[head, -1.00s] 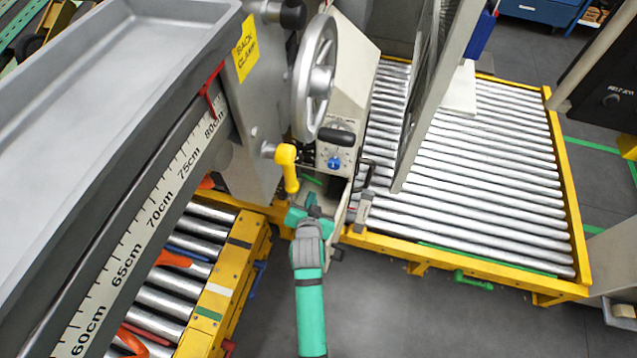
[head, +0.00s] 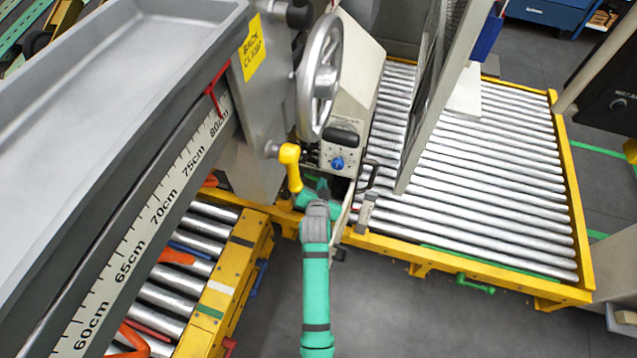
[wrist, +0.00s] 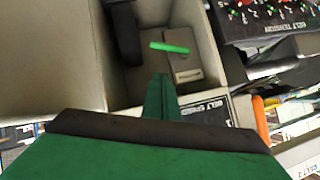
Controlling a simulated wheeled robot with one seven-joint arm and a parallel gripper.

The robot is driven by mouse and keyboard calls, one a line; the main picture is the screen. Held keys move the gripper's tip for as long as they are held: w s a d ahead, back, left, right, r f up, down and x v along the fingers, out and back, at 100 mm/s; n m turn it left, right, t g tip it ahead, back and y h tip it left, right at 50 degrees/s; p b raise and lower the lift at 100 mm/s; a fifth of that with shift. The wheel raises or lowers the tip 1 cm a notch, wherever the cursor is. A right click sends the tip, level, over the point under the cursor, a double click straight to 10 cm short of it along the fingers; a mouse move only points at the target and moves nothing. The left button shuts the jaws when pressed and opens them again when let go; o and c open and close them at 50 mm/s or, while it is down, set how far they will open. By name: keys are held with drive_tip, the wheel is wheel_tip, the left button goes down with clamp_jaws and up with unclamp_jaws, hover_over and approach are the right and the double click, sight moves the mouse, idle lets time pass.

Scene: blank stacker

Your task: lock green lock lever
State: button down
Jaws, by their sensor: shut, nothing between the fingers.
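A bright green lever (wrist: 170,47), a short bar, shows in the wrist view inside a grey recess, above a small grey block. It lies nearly level, tilted slightly down to the right. My gripper (wrist: 160,90) is shut and empty, its fingertips pointing into the recess just below the lever in the picture. A gap shows between them in the picture; the depth is unclear. In the head view my gripper (head: 322,190) is at the opening below the control panel, and my arm and hand largely hide the lever there.
A yellow handle (head: 291,166) hangs close to the left of my gripper. A handwheel (head: 320,77) and a blue knob (head: 338,163) are above. A roller conveyor (head: 480,180) lies to the right, with another green handle (head: 475,284) on its front edge. Floor in front is clear.

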drive_tip(key=w+f, duration=0.4)
drive_tip(key=f, duration=0.1)
drive_tip(key=shift+a+f, duration=0.25)
drive_tip(key=shift+a, duration=0.15)
wheel_tip(320, 180, down, 2)
drive_tip(key=shift+d+f, duration=0.15)
idle(0.3)
